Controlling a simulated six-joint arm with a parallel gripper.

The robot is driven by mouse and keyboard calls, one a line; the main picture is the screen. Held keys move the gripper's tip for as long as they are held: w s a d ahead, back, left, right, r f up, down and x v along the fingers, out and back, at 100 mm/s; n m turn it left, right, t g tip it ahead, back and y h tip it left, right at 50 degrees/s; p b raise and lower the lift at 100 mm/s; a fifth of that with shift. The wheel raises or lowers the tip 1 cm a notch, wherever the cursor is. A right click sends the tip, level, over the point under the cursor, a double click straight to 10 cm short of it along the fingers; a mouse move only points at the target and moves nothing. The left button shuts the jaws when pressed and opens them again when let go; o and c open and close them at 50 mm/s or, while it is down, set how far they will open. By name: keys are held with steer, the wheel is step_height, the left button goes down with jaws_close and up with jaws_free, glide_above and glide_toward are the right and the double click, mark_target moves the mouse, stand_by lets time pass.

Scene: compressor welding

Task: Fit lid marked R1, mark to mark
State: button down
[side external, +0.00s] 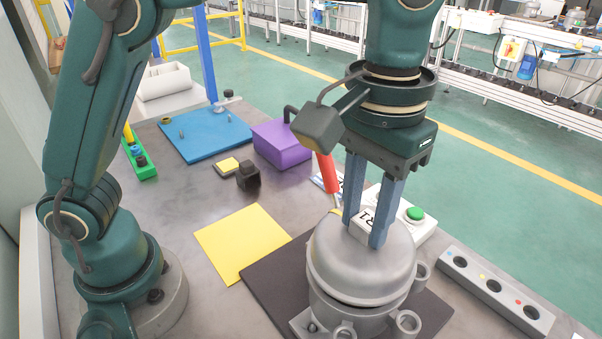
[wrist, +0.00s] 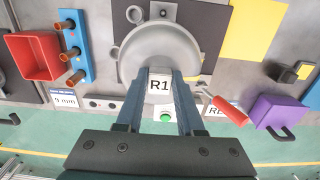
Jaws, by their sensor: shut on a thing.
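The grey domed lid (side external: 362,262) carries a white block marked R1 (side external: 365,222) on its top. My gripper (side external: 362,226) points down and its two blue-grey fingers are shut on that block. The lid is over the grey compressor body (side external: 345,316), which has short pipe stubs around it. The lid looks roughly level, but I cannot tell whether its rim is fully seated. In the wrist view the lid (wrist: 160,38) hides most of the body, and the R1 label (wrist: 159,85) shows between the fingers. I cannot make out alignment marks on the rim or body.
The body stands on a dark mat (side external: 270,290). Beside it are a yellow sheet (side external: 240,240), a white box with a green button (side external: 414,214), a grey strip with holes (side external: 495,288) and a red-handled tool (side external: 327,172). A purple box (side external: 282,143) stands farther back.

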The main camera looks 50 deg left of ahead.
steer(key=shift+f, duration=0.1)
stand_by(0.3)
steer(key=shift+f, duration=0.85)
steer(key=shift+c, duration=2.2)
jaws_free()
steer(key=shift+r, duration=2.55)
